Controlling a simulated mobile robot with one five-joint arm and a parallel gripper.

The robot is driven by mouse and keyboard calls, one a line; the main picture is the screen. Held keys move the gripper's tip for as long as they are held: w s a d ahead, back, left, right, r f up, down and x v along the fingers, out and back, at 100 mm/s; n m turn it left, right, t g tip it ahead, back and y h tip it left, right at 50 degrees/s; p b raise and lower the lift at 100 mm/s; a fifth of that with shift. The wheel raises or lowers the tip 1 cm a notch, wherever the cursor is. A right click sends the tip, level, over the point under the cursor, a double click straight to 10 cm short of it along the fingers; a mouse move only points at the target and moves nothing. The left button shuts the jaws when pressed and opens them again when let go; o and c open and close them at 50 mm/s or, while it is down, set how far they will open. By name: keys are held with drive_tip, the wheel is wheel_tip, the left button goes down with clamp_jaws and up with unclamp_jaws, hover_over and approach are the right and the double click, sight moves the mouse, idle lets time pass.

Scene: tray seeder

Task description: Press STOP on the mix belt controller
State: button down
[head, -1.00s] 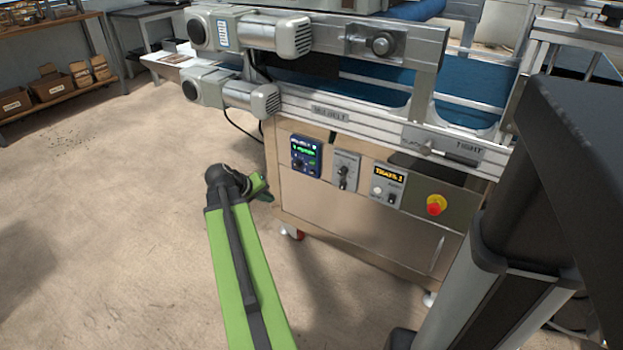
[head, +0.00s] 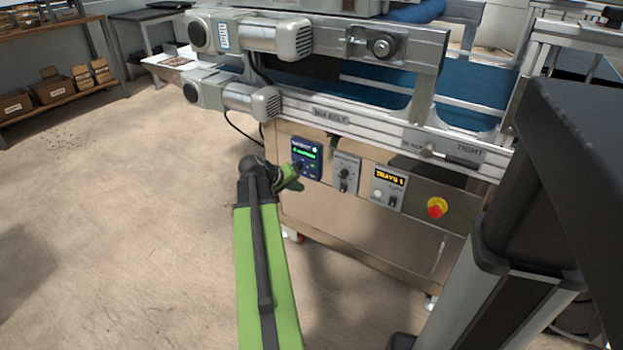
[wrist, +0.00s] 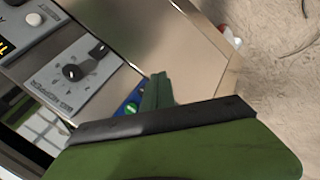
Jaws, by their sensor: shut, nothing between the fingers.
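The mix belt controller (head: 311,156) is a dark blue box with a lit green display, on the left of the machine's front panel. My gripper (head: 298,168) is at its lower left part in the head view and covers some of its face. In the wrist view, the shut green fingers (wrist: 158,78) overlap the blue controller (wrist: 126,108), and little of it shows. The STOP button cannot be made out. I cannot tell whether the fingertips touch the controller.
Right of the controller are a grey knob panel (head: 345,172), a panel with a yellow display (head: 388,186) and a red emergency button (head: 437,208). Motors (head: 255,102) jut out above. A MIX BELT label (head: 331,117) is on the rail. Open floor lies left.

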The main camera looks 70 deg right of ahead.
sight(313, 176)
drive_tip(key=d, duration=0.2)
drive_tip(key=s+d, duration=0.1)
drive_tip(key=d, duration=0.1)
drive_tip(key=shift+s+d, duration=0.1)
drive_tip(key=shift+d, duration=0.05)
drive_tip(key=shift+d, duration=0.1)
idle(1.9)
drive_tip(key=shift+s+d, duration=0.15)
drive_tip(key=shift+d, duration=0.15)
drive_tip(key=shift+s+d, duration=0.15)
drive_tip(key=shift+d, duration=0.2)
idle(0.6)
drive_tip(key=shift+w+a, duration=0.2)
drive_tip(key=shift+a, duration=0.55)
drive_tip(key=shift+a, duration=0.15)
